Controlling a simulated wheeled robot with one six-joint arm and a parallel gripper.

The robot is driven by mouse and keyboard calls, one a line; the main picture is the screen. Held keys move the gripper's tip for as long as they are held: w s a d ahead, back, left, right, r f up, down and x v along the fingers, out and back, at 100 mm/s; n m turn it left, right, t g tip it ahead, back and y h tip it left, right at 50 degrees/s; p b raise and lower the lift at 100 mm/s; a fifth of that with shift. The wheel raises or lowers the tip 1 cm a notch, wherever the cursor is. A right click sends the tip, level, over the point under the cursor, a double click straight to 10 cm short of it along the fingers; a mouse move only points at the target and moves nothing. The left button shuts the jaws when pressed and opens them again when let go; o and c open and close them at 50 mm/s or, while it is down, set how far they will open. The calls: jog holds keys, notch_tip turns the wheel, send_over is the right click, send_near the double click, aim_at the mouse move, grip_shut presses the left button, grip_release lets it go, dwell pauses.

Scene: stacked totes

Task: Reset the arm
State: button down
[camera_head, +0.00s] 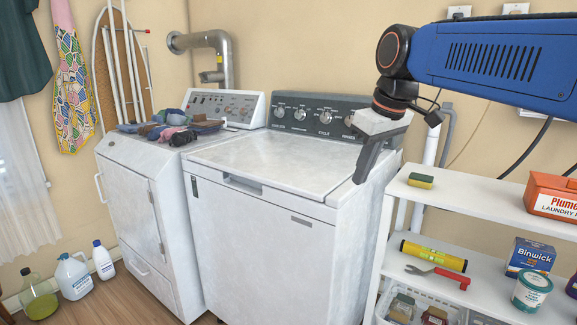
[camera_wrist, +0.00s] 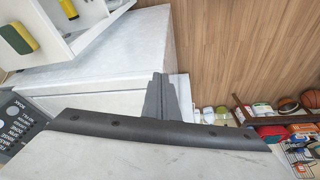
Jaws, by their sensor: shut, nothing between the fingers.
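My arm (camera_head: 490,62) is blue with dark joints and reaches in from the right edge of the head view. My gripper (camera_head: 360,181) hangs from its end, fingers pointing down, in front of the right-hand machine's control panel and near the right part of its lid. The fingers are together and hold nothing. In the wrist view my gripper (camera_wrist: 158,75) shows as dark, closed fingers beyond a black bar across the picture. I cannot tell how high the fingertips are above the lid.
A white washer (camera_head: 260,170) stands below my gripper. A dryer (camera_head: 130,170) with piled socks (camera_head: 170,128) stands left of it. Wooden floor (camera_wrist: 240,50) shows in the wrist view.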

jog(key=s+d+f+m, duration=0.2)
jog(key=s+d+f, duration=0.2)
jog(key=s+f, duration=0.3)
jog(key=s+d+f+m+t+h, duration=0.1)
jog(key=s+d+f+m, duration=0.1)
jog(key=s+d+f, duration=0.2)
jog(key=s+d+f+m, duration=0.3)
jog(key=s+f, duration=0.7)
jog(key=f, duration=0.4)
jog(key=shift+s+d+h, duration=0.2)
jog(key=shift+d+h, duration=0.2)
jog(key=shift+d, duration=0.4)
